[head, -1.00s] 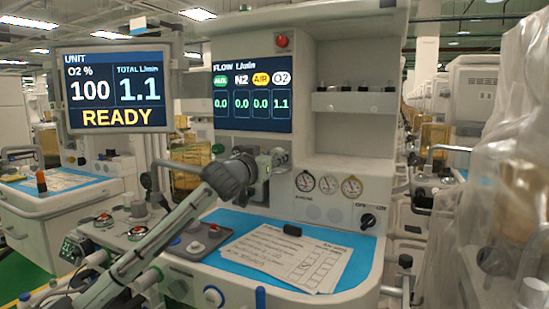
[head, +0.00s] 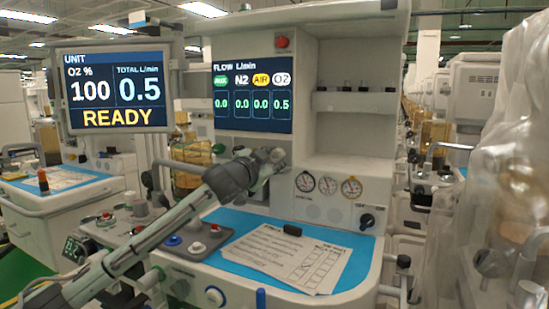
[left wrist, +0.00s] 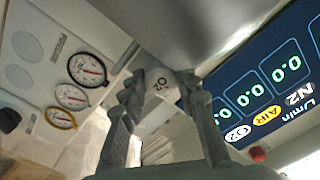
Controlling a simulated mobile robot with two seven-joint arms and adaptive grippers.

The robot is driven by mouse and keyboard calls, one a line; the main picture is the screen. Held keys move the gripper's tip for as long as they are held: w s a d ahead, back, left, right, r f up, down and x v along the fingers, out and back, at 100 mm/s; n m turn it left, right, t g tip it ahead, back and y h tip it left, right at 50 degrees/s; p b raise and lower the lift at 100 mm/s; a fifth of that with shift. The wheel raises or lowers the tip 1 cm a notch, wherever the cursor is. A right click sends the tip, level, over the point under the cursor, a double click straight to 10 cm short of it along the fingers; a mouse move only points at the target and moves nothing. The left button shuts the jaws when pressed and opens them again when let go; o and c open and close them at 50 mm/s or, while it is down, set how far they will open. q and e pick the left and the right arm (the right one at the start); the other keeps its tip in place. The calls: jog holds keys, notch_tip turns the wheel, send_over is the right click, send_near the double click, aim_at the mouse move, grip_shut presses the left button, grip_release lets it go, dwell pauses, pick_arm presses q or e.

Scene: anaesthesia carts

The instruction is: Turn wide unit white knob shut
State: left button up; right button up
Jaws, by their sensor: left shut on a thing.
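The wide unit (head: 255,40) stands in the middle of the head view. Its flow screen (head: 252,97) reads 0.0, 0.0, 0.0 and 0.5 under O2. My left gripper (head: 277,158) is just below that screen, in front of the panel, and hides the white knob in the head view. In the left wrist view my left gripper (left wrist: 162,82) is shut on the white knob (left wrist: 156,84), which shows only in part between the fingers. Lettering that looks like O2 is seen there. My right gripper is not in view.
The monitor (head: 114,90) at left reads 100, 0.5 and READY. Three gauges (head: 328,185) and a black switch (head: 367,220) are right of my gripper. Papers (head: 285,256) lie on the blue worktop below. A plastic-covered unit (head: 500,160) stands at far right.

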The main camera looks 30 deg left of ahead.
pick_arm(q)
jog(key=shift+m, duration=0.8)
jog(key=o, duration=0.9)
jog(key=s, duration=1.2)
jog(key=shift+d, duration=0.35)
